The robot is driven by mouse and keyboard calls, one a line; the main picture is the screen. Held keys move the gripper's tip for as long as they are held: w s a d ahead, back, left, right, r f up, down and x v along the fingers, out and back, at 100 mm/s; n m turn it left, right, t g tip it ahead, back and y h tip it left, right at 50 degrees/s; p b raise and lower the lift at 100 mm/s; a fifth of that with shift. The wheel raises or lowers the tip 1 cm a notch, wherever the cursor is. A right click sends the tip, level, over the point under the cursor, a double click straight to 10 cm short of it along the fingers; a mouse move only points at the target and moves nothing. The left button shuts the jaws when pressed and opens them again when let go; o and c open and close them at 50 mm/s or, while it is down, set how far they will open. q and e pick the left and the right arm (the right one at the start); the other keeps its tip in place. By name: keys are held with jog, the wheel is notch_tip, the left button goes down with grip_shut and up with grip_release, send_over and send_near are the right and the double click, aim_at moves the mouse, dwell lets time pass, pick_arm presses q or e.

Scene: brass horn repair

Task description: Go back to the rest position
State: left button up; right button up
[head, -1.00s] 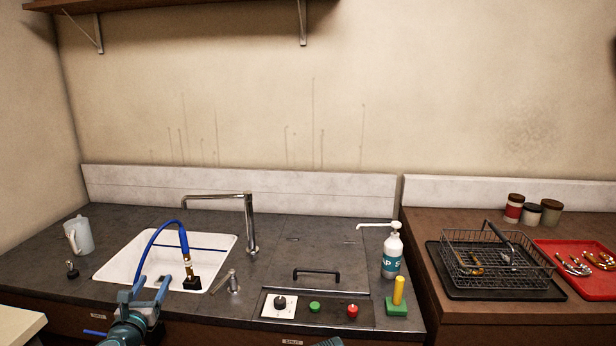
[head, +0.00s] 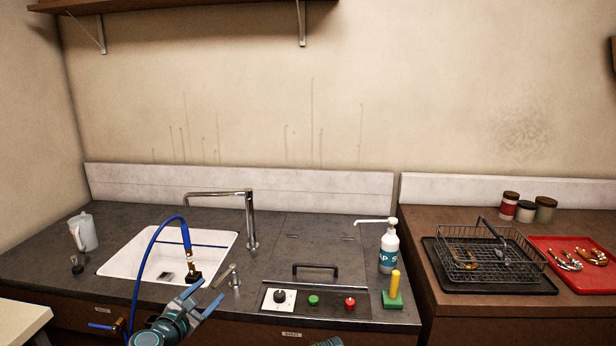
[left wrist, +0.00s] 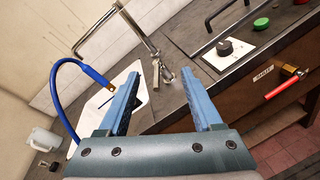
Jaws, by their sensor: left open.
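My left gripper (head: 204,296) is open and empty, in front of the counter's front edge below the sink. In the left wrist view its two blue fingers (left wrist: 160,90) are spread with nothing between them. A small teal part of mine shows at the bottom middle of the head view, and I cannot make out the right gripper there.
The white sink (head: 120,258) holds a blue hose with a brass nozzle (head: 188,262). A tap (head: 250,215), soap bottle (head: 388,250), yellow-handled brush (head: 394,288) and control panel (head: 315,301) stand on the counter. A wire basket (head: 485,260) and red tray (head: 590,280) are at right.

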pick_arm(q)
jog(key=s+d+f+m+g+h, duration=0.1)
jog(key=s+d+f+m+g, duration=0.45)
jog(key=d+m, duration=0.4)
jog(key=s+d+f+m+g+h, duration=0.1)
jog(key=s+d+f+m+g, duration=0.35)
jog(key=d+f+m, duration=0.4)
jog(key=s+d+f+m+g+y+p, duration=0.1)
jog(key=s+f+m+g+y, duration=0.1)
jog(key=s+m+g+y, duration=0.4)
jog(key=s+m+y, duration=0.1)
jog(key=s+m, duration=0.4)
jog(key=m, duration=0.2)
jog(key=shift+s+d+f, duration=0.2)
jog(key=shift+s+f, duration=0.05)
jog(key=shift+f, duration=0.05)
